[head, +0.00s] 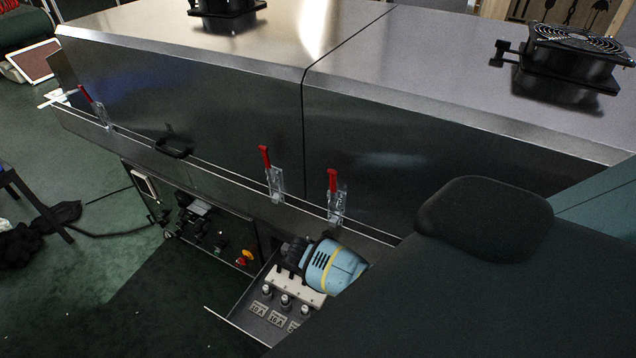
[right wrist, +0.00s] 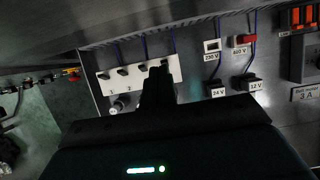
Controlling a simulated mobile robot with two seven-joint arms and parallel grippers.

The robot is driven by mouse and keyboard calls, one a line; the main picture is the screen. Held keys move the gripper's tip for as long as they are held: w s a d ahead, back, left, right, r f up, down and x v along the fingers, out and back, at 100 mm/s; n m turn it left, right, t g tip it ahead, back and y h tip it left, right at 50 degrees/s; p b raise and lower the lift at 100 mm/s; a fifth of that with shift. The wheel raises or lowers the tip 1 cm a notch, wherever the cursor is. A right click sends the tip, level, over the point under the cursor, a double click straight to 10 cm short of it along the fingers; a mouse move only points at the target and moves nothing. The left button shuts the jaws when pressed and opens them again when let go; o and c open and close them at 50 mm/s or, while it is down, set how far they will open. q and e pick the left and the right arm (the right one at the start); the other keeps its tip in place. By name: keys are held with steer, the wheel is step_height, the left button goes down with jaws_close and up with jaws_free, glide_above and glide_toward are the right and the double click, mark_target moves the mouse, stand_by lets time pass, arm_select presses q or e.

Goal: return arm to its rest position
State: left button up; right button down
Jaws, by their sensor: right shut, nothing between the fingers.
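My right gripper (head: 292,254) is black, on a blue and yellow wrist, and sits low over the open electrical panel (head: 244,312). In the right wrist view the fingers of my right gripper (right wrist: 158,82) are together, with nothing seen between them. They are in front of a white strip (right wrist: 112,84) with several dark switches and cover part of it. I cannot tell whether the fingertips touch the strip. My left gripper is not in view.
The steel dryer housing (head: 230,110) stands behind, with red-handled clamps (head: 333,180) along its lower edge. A red switch (right wrist: 243,41), wires and labelled sockets (right wrist: 218,81) lie right of the fingers.

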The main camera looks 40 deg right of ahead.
steer(key=shift+s+f, duration=0.1)
stand_by(0.4)
steer(key=s+a+f+m+t+y, duration=0.2)
steer(key=s+a+m, duration=0.3)
steer(key=s+a, duration=0.25)
steer(key=s+a+f+m+t+y, duration=0.1)
steer(key=s+a+m+y, duration=0.25)
steer(key=s+a, duration=0.4)
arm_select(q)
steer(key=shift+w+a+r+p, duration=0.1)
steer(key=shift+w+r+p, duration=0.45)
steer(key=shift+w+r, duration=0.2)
arm_select(e)
steer(key=s+r+m+t, duration=0.4)
steer(key=s+r+m, duration=0.8)
steer(key=s, duration=0.2)
steer(key=shift+s+a+r+y, duration=0.15)
steer(key=shift+r+y, duration=0.05)
steer(key=shift+y, duration=0.25)
